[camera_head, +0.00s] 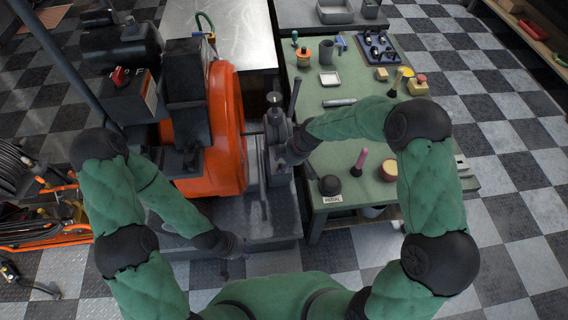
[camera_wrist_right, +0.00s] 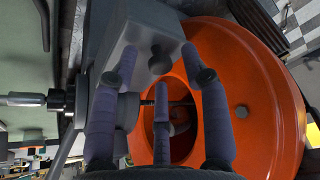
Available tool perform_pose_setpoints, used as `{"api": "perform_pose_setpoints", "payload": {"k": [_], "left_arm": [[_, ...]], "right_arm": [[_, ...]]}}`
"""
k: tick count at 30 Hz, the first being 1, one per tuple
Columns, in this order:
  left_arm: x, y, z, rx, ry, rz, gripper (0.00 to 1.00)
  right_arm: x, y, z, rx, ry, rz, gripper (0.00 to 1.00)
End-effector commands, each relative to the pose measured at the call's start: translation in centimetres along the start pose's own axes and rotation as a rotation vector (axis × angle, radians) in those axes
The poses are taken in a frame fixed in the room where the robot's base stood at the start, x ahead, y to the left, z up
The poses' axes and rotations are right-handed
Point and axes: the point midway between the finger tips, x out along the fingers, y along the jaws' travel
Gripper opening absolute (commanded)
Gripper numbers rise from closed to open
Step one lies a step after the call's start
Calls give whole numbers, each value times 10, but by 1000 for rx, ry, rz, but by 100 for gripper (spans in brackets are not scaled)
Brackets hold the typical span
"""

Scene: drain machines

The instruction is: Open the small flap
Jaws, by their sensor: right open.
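The drain machine has a big orange drum (camera_head: 226,130) with a grey metal housing (camera_head: 276,135) at its right front. The housing shows close up in the right wrist view (camera_wrist_right: 150,38), with a rounded dark knob on its face. I cannot tell for sure which part is the small flap. My right gripper (camera_head: 284,150) is at the housing. In the wrist view its fingers (camera_wrist_right: 160,68) are spread and empty, with the tips over or close to the housing; contact is unclear. My left gripper (camera_head: 228,248) hangs low before the machine base, its fingers too dark to read.
A green workbench (camera_head: 338,120) with several small tools and pots stands right of the machine. A lever (camera_head: 295,95) rises beside the housing. Cable coils and an orange frame (camera_head: 45,237) lie at the left. The checkered floor at the right is clear.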

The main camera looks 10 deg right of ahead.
Motion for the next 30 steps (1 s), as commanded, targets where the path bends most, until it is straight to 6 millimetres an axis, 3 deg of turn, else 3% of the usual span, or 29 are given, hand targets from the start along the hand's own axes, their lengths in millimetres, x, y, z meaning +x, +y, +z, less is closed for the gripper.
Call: {"api": "perform_pose_setpoints", "payload": {"k": [3, 8, 9, 20, 30], "left_arm": [[0, 0, 0, 0, 0, 0, 40], [0, 0, 0, 0, 0, 0, 40], [0, 0, 0, 0, 0, 0, 40], [-5, 2, 0, 0, 0, 0, 40], [-32, 12, 1, 0, 0, 0, 40]], "right_arm": [[0, 0, 0, 0, 0, 0, 46], [0, 0, 0, 0, 0, 0, 4], [0, 0, 0, 0, 0, 0, 0], [-3, 1, -2, 9, -11, -22, 0], [-21, 12, -15, 70, -87, -169, 0]]}}
